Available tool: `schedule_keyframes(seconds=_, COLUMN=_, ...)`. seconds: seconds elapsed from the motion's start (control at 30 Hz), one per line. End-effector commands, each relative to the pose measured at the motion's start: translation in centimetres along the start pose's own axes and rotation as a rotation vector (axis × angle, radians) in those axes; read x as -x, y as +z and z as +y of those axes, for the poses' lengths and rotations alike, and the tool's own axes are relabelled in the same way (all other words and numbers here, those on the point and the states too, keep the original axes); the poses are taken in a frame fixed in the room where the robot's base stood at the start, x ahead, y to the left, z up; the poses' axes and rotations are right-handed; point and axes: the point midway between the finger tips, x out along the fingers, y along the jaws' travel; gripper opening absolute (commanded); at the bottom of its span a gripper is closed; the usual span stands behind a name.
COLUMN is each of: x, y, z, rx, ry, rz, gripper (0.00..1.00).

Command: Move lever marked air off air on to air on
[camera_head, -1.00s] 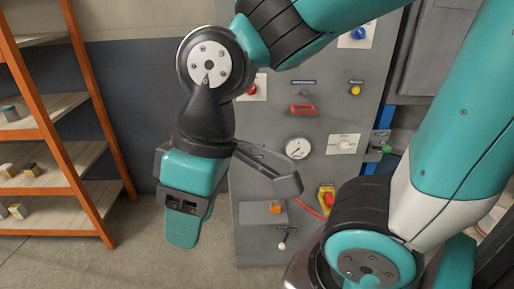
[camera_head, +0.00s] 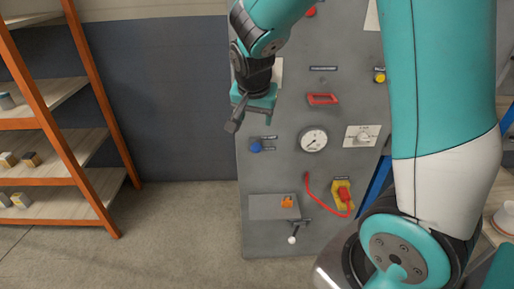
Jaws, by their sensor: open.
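The grey control panel (camera_head: 300,170) carries several controls, and their labels are too small to read, so I cannot tell which is marked air off air on. A lever with a white ball end (camera_head: 292,240) hangs low on the panel, angled down and left from its pivot. A blue knob (camera_head: 256,148) sits beside a small dark label bar at the left edge. My gripper (camera_head: 251,120) is open and empty, at the panel's left side in the picture, above the blue knob and well above the white-ball lever. It hides part of a pale plate.
The panel also has a red handle (camera_head: 322,99), a gauge (camera_head: 313,139), a pale switch plate (camera_head: 361,136), an orange block (camera_head: 287,201) and a red switch on yellow (camera_head: 343,195) with a red cable. An orange-framed shelf (camera_head: 62,123) stands left. The floor between is clear.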

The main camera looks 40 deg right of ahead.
Motion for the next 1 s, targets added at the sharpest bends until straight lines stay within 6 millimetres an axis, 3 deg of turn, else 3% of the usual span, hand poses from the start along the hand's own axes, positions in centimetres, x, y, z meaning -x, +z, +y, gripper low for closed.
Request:
schedule_keyframes(seconds=0.6, x=-13.2, y=0.3, z=0.1, rx=0.005, ry=0.002, rz=-0.007, gripper=0.6)
schedule_keyframes(seconds=0.8, x=-15.3, y=0.2, z=0.0, rx=0.005, ry=-0.001, rz=-0.005, gripper=0.6)
schedule_keyframes(seconds=1.0, x=-15.8, y=0.2, z=0.0, rx=0.006, ry=-0.002, rz=-0.004, gripper=0.6)
